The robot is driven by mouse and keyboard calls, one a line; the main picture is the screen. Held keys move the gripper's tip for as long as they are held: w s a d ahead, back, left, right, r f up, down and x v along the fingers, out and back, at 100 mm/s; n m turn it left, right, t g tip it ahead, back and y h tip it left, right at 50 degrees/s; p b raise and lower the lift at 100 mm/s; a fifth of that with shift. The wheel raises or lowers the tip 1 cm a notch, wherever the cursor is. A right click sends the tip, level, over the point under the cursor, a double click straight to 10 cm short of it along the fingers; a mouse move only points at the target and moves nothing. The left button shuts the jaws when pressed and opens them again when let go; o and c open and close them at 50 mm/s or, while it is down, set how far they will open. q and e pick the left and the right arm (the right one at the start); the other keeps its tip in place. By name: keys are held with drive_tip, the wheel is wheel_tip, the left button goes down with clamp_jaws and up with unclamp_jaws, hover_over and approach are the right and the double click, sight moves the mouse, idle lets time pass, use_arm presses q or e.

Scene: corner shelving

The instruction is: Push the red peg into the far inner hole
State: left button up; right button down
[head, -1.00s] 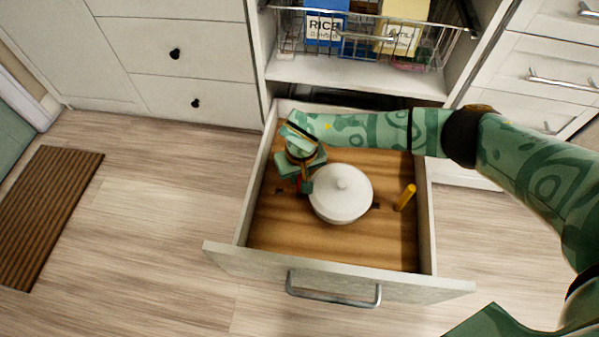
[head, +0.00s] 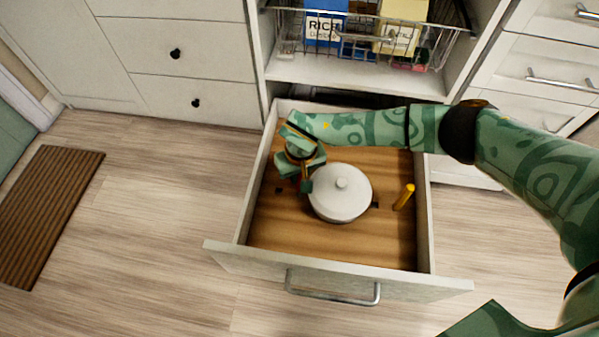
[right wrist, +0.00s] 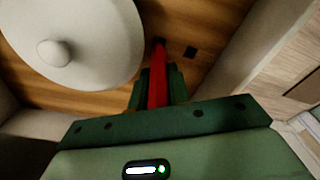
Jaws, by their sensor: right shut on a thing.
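The red peg (right wrist: 157,78) is between the fingers of my right gripper (right wrist: 158,88) in the right wrist view, with its far end near the drawer floor. A dark square hole (right wrist: 190,53) shows in the floor just right of that end; whether the tip is in a hole I cannot tell. In the head view my right gripper (head: 294,187) is low at the left inside of the drawer and mostly hides the peg. Another dark hole (head: 375,205) shows right of the white lidded pot. My left gripper is not in view.
The white lidded pot (head: 340,195) stands close to the right of my gripper. A yellow peg (head: 404,197) stands slightly tilted near the drawer's right wall. The open drawer (head: 340,270) has raised walls around it. A wire basket (head: 360,45) sits on the shelf behind. The drawer's front floor is clear.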

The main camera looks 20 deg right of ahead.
idle(0.6)
drive_tip(key=shift+f+b, duration=0.6)
drive_tip(key=shift+f, duration=0.85)
drive_tip(key=c, duration=1.2)
unclamp_jaws()
drive_tip(key=shift+c, duration=0.2)
